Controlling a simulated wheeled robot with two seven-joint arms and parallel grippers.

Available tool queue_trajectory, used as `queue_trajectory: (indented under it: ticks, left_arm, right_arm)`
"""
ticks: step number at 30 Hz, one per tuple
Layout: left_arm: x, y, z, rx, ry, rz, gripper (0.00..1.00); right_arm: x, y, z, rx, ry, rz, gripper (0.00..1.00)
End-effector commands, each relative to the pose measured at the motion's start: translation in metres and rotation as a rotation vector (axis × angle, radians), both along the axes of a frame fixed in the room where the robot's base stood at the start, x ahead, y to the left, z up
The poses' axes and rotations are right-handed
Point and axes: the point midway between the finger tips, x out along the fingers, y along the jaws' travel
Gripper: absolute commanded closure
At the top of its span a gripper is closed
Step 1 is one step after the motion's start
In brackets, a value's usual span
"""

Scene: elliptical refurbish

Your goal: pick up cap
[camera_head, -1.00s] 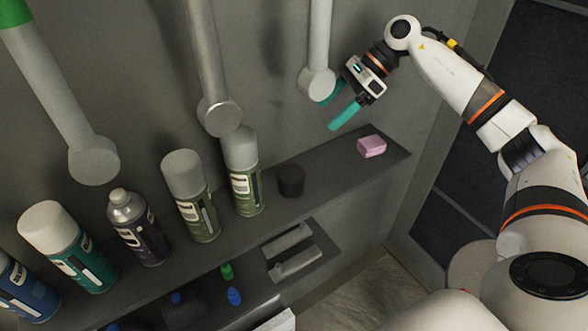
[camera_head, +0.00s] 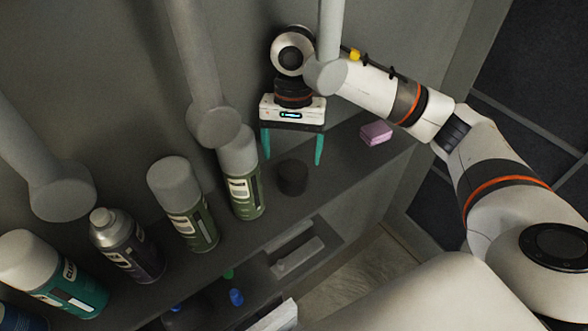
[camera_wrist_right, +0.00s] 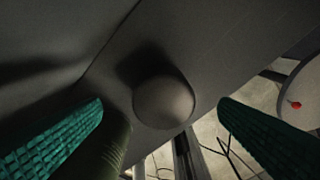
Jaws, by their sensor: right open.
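A dark, short round cap (camera_head: 293,177) sits on the shelf, just right of a green spray can with a grey top (camera_head: 241,172). My right gripper (camera_head: 292,158) is open and empty, pointing down near the cap, its teal fingers spread to either side. In the right wrist view, the cap (camera_wrist_right: 163,103) shows as a rounded grey shape between the two teal fingers, with visible gaps on both sides. It is not gripped. The green can (camera_wrist_right: 106,150) is close to the left finger there. My left gripper is not in view.
Several spray cans stand in a row on the shelf (camera_head: 350,160) to the left. A pink block (camera_head: 376,133) lies to the right of the cap. Grey pipes (camera_head: 328,75) hang down in front of the wall near my right arm. A lower shelf holds small blue and green items.

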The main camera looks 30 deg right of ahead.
Motion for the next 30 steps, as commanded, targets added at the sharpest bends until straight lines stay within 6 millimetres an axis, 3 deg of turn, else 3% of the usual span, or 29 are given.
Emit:
queue_trajectory:
  ticks: [7, 12, 17, 24, 30]
  left_arm:
    - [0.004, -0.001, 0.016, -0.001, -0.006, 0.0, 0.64]
    - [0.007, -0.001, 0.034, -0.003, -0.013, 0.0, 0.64]
    - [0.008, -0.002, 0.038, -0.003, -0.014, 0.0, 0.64]
    - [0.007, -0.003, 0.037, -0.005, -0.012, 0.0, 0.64]
    - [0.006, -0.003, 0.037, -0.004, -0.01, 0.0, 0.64]
  right_arm:
    - [-0.006, 0.001, -0.015, 0.0, 0.005, 0.0, 0.17]
    - [-0.014, 0.002, -0.04, 0.001, 0.006, -0.001, 0.17]
    - [-0.014, 0.004, -0.057, 0.002, 0.002, -0.001, 0.17]
    - [-0.014, 0.004, -0.059, 0.001, -0.001, -0.001, 0.17]
    - [-0.014, 0.004, -0.059, 0.001, 0.0, -0.001, 0.49]
